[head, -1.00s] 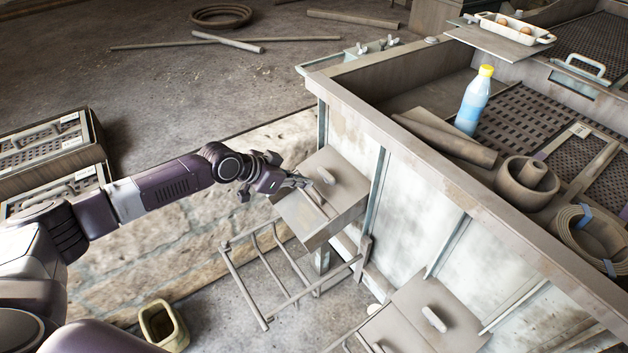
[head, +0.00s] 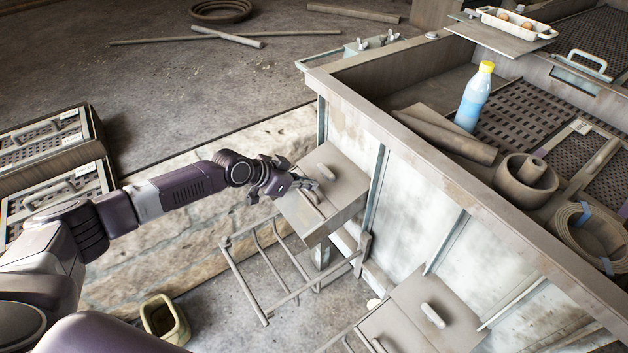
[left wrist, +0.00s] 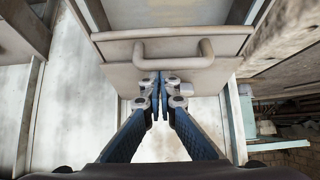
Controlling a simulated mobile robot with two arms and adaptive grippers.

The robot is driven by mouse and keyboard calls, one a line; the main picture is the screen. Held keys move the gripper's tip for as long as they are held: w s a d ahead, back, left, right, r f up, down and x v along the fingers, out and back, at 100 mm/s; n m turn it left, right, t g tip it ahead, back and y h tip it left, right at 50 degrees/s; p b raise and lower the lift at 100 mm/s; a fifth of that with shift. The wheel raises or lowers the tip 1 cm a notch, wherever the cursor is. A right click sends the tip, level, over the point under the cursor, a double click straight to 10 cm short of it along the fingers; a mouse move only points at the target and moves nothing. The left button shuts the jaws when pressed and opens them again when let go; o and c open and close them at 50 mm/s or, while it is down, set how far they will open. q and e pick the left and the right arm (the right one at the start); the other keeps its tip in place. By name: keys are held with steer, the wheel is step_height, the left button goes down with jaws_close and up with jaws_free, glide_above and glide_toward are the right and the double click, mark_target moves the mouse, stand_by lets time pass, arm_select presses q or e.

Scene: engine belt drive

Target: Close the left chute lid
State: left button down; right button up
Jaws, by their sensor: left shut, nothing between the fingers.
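The left chute (head: 347,198) is a grey box on the side of the bench, with a flat top and a bar handle (head: 313,172). My left gripper (head: 311,185) is at its near left edge, fingers shut and empty. In the left wrist view, the shut fingertips (left wrist: 158,77) are just below a U-shaped handle (left wrist: 172,52) on a grey panel. I cannot tell whether they touch it, or how far the lid stands open. My right gripper is not in view.
A second chute (head: 405,310) with a similar handle is at the lower right. A metal rack (head: 262,285) stands below the left chute. The bench holds a bottle (head: 474,97) and pipe pieces (head: 445,135). A yellowish bin (head: 178,328) is on the floor.

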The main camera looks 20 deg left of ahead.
arm_select(q)
steer(key=s+a+f+b, duration=0.1)
steer(key=s+a+f, duration=0.1)
steer(key=s+a, duration=0.2)
steer(key=shift+s+a+f+b, duration=0.3)
steer(key=shift+s+a, duration=0.05)
steer(key=shift+s, duration=0.75)
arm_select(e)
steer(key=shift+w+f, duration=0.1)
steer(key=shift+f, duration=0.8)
